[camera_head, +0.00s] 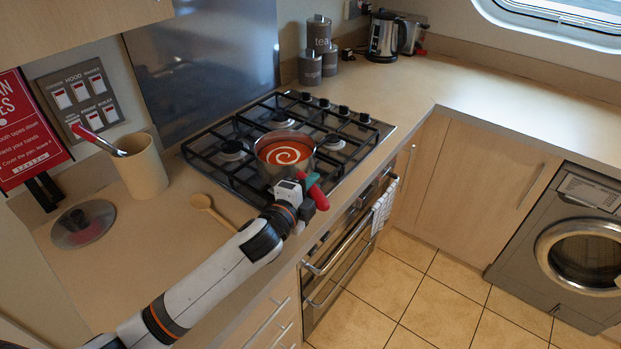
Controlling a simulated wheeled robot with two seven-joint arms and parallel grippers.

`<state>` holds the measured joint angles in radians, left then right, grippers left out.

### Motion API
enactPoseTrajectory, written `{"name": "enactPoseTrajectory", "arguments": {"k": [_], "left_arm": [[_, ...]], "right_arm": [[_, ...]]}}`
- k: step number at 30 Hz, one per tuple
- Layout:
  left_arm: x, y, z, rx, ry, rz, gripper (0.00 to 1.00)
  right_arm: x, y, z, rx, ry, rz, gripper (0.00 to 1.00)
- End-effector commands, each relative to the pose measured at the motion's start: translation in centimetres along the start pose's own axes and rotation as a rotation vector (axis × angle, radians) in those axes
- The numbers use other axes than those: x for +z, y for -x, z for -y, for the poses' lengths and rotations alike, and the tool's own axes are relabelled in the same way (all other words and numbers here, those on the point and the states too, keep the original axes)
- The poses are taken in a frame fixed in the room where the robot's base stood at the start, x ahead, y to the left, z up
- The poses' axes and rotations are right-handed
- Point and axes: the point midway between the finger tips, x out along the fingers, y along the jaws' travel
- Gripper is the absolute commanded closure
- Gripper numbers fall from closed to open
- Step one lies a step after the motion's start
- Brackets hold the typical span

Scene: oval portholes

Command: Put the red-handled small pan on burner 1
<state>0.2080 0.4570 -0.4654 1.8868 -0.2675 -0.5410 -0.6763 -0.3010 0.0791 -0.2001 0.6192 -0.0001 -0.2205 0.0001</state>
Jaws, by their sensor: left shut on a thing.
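The small pan (267,161) is steel, with a red handle (318,196) and red soup with a cream swirl inside. It is over the near part of the gas hob (232,182). Whether it rests on the grate or hangs just above it, I cannot tell. My left gripper (308,183) is shut on the red handle at the hob's front edge. The burners show no readable numbers; one burner (231,150) is bare left of the pan and another (334,141) is bare to its right. The pan hides what is under it. My right gripper is not in view.
A beige utensil pot (141,170), a wooden spoon (211,210) and a glass lid (84,224) are on the counter left of the hob. Canisters (310,68) and a kettle (385,38) stand at the back. The right counter (500,85) is clear.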

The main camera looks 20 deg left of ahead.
Motion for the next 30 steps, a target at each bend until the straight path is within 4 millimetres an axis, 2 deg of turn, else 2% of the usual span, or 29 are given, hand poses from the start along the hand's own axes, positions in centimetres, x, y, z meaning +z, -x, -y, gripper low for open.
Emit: {"name": "enactPoseTrajectory", "arguments": {"k": [1, 3, 4, 8, 16, 20, 23, 30], "left_arm": [[0.1, 0.0, -0.6, 0.014, -0.007, 0.003, 1.0], [0.1, 0.0, -0.6, 0.013, -0.007, 0.003, 1.0], [0.0, 0.0, 0.1, -0.002, 0.001, 0.0, 0.79], [0.0, 0.0, 0.0, -0.001, 0.001, 0.0, 0.59], [0.0, 0.1, 0.0, -0.001, 0.001, 0.0, 0.59], [0.0, 0.9, 0.1, -0.001, 0.0, 0.0, 0.59], [-0.1, 2.5, 0.2, -0.002, -0.001, 0.0, 0.59], [-0.1, 7.7, 0.3, -0.003, 0.0, 0.0, 0.59]], "right_arm": [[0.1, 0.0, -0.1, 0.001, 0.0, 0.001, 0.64], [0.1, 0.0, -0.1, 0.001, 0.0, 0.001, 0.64], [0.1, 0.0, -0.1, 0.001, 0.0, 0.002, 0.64], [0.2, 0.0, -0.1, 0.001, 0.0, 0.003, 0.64], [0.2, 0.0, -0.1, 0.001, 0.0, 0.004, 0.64], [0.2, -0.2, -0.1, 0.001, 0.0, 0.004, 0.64], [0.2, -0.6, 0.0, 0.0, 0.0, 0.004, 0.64], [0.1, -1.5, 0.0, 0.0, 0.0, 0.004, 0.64]]}}
